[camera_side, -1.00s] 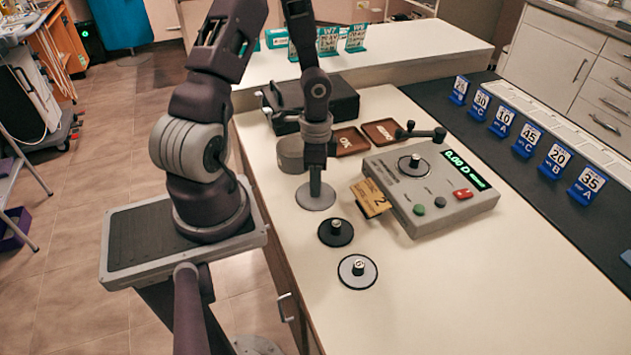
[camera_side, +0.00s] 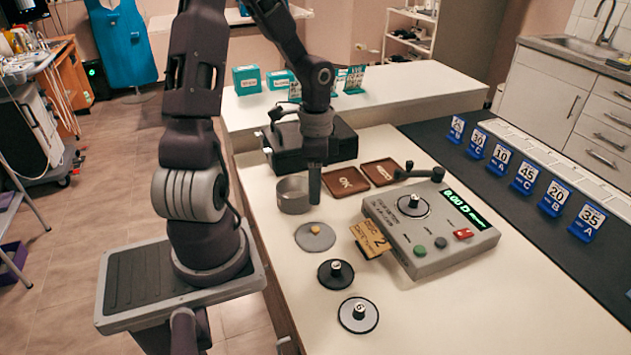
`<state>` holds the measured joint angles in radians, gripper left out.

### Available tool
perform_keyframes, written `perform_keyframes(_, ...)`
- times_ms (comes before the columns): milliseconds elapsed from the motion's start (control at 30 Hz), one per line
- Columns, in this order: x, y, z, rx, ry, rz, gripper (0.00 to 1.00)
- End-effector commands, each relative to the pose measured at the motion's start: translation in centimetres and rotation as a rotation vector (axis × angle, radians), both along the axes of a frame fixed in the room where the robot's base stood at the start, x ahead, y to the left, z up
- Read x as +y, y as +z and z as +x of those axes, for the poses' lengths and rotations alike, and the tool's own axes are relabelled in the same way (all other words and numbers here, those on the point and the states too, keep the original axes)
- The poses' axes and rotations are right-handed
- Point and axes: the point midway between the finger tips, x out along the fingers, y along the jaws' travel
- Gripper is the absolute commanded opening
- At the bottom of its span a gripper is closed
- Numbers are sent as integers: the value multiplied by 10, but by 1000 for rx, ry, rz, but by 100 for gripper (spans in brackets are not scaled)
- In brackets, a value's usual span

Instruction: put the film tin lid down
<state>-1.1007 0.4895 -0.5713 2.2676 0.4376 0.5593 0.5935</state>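The film tin lid (camera_side: 314,242), a flat grey disc with a small tan knob, lies flat on the cream counter. My gripper (camera_side: 315,200) points straight down above and just behind the lid's knob, with a clear gap between them. No object hangs from my gripper. Its fingers appear edge-on as one dark bar, so their opening is not visible. The film tin (camera_side: 293,198), a round grey metal can without a lid, stands just left of my fingers. Its inside is mostly hidden.
Two black discs with knobs, one plain (camera_side: 336,274) and one with a grey top (camera_side: 358,315), lie in front. A grey meter box (camera_side: 430,235) stands right, with a tan card at its left. Brown trays (camera_side: 346,182) and a black case (camera_side: 310,148) are behind.

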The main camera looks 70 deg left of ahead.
Motion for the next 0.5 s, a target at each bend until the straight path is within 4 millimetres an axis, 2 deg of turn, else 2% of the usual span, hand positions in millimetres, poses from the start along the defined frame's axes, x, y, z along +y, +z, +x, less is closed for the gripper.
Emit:
perform_keyframes(167, -2, 20, 1, -3, 4, 18, 40)
perform_keyframes(267, -19, 47, 1, -12, 34, 109, 40)
perform_keyframes(367, -53, 92, -5, -93, 121, 221, 40)
perform_keyframes(400, -69, 110, -11, -148, 166, 245, 40)
perform_keyframes(500, -112, 149, -33, -308, 275, 219, 40)
